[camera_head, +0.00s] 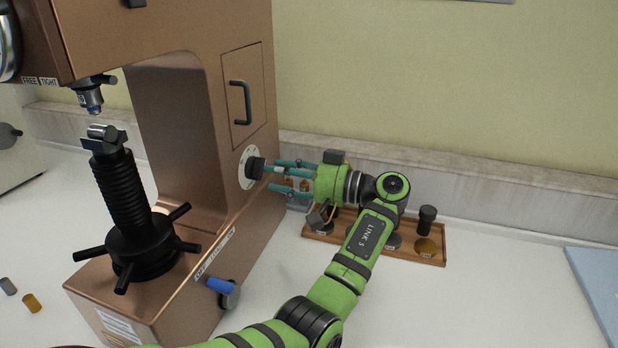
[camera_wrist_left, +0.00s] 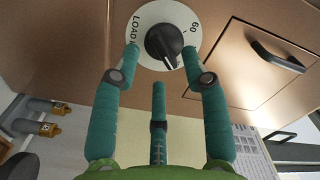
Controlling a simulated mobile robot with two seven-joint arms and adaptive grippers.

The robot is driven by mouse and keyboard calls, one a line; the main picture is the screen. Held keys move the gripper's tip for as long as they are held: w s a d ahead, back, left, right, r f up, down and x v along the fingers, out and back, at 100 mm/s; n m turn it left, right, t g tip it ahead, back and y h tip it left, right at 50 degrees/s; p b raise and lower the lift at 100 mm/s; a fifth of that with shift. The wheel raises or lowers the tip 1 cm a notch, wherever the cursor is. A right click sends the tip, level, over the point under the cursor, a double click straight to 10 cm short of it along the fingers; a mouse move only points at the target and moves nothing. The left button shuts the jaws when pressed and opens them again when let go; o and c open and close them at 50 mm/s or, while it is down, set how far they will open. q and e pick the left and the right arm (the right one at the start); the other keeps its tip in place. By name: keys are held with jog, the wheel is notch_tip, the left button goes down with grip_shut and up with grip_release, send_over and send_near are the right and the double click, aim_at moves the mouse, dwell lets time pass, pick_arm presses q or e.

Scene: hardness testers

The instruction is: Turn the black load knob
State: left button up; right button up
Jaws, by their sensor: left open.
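The black load knob (camera_head: 256,167) sits on a round white dial on the right side of the copper-coloured hardness tester (camera_head: 170,130). In the left wrist view the knob (camera_wrist_left: 168,46) shows at the top middle, with "LOAD" and "60" on the dial (camera_wrist_left: 147,22) around it. My left gripper (camera_head: 275,175) is open, its teal fingers pointing at the knob. In the left wrist view two fingers (camera_wrist_left: 162,62) reach up on either side of the knob and a third is below it. I cannot tell whether any finger touches it. My right gripper is not in view.
A wooden tray (camera_head: 432,258) with dark and brass pieces lies behind my left arm. The tester has a black screw spindle (camera_head: 122,190) with handles, a blue-tipped lever (camera_head: 221,287) and a door handle (camera_head: 240,102). A blue mat (camera_head: 597,280) lies at the right. The counter between is clear.

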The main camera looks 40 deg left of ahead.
pick_arm(q)
jog(key=v, duration=0.8)
jog(key=shift+d, duration=0.4)
